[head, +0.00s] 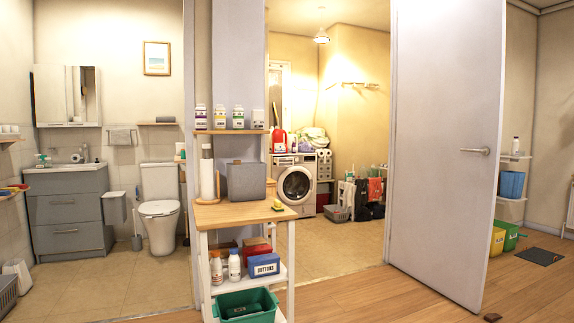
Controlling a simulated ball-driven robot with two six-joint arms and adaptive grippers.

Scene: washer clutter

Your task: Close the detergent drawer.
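The washing machine (296,188) stands against the back wall of the laundry room, seen through an open doorway. It is white with a round dark door on its front. The detergent drawer (284,161) seems to be at the upper left of its front. It is too small to tell how far out it is. Neither of my grippers shows in the head view.
A wooden cart (238,213) with a paper roll, grey box and lower bins stands before the doorway's left side. An open grey door (445,150) stands at its right. Bags and a basket (337,213) lie right of the washer. Floor (330,250) between is clear.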

